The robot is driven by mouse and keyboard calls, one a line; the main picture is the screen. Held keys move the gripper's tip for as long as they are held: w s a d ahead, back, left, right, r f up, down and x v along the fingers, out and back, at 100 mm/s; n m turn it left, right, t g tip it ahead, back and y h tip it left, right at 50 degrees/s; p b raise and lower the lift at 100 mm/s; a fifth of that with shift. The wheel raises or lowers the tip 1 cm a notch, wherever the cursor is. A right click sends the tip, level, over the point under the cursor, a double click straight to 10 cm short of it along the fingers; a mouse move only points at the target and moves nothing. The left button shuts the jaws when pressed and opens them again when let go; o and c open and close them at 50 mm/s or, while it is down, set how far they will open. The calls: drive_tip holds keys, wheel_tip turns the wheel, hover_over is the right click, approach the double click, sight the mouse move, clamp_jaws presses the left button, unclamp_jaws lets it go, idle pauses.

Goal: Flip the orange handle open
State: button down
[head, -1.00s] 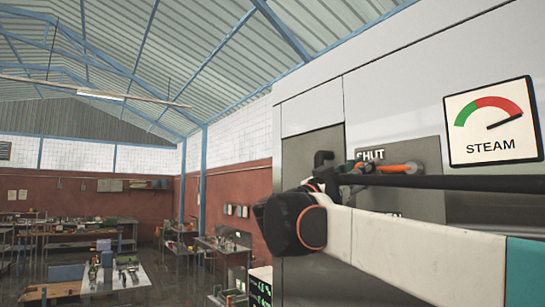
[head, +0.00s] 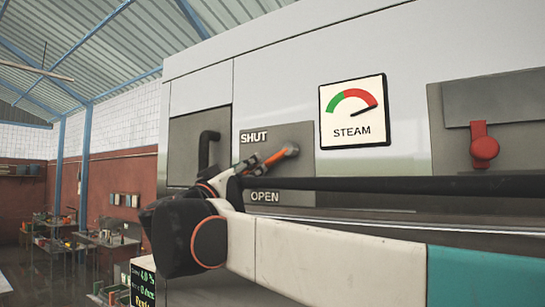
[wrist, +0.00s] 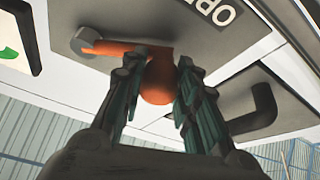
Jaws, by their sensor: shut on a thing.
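The orange handle (head: 275,157) is on a grey panel (head: 300,135) marked SHUT at the top and OPEN at the bottom. It slopes down to the left from its pivot at the right. My gripper (head: 250,165) reaches its left end from the left. In the wrist view, the handle (wrist: 115,48) runs from a grey pivot to a rounded orange end. My gripper (wrist: 158,75) is shut on that end, with one dark finger on each side. The fingers partly hide the handle in the head view.
A steam gauge (head: 353,110) is right of the panel. A dark bent handle (head: 207,150) on a recessed door is just left of the panel. A small screen (head: 143,283) is low at the left.

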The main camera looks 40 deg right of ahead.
drive_tip(key=n, duration=0.1)
drive_tip(key=d+f+n, duration=0.1)
drive_tip(key=shift+s+f+n+t+y, duration=0.15)
drive_tip(key=shift+s+n+t+y, duration=0.15)
drive_tip(key=shift+s, duration=0.1)
drive_tip(key=s+d+f+n+t+y+p, duration=0.1)
drive_tip(key=s+n+y, duration=0.1)
drive_tip(key=n, duration=0.4)
drive_tip(key=s+d+f+n+t+y+p, duration=0.1)
drive_tip(key=s+f+n+y, duration=0.1)
drive_tip(key=s+n, duration=0.3)
drive_tip(key=shift+s+f+n+y, duration=0.15)
drive_tip(key=shift+f+n+y, duration=0.15)
drive_tip(key=shift+n+y, duration=0.65)
drive_tip(key=shift+n+h, duration=0.25)
drive_tip(key=shift+n, duration=0.1)
drive_tip(key=c, duration=1.2)
unclamp_jaws()
drive_tip(key=shift+a, duration=0.1)
